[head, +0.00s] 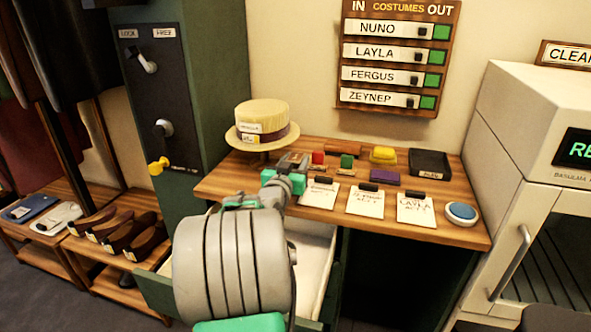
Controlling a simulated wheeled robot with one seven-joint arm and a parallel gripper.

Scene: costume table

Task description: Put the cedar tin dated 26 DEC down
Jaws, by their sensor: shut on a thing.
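My gripper (292,163) is over the left part of the wooden table, just right of the straw hat. It is shut on a small brownish thing at its tip, mostly hidden by the fingers and wrist. This may be the cedar tin, but no date can be read on it. I cannot tell whether it touches the tabletop. Behind stands a row of small coloured things: a red one (318,157), a green one (346,161) and a yellow one (383,154). A flat brown thing (343,147) lies at the back edge.
A straw hat (262,115) sits on a stand at the left. A purple block (385,177), black tray (430,163), three clipped cards (366,202) and a round blue-topped thing (461,212) occupy the table (440,235). An open drawer (318,265) is below. A white machine (525,130) stands right.

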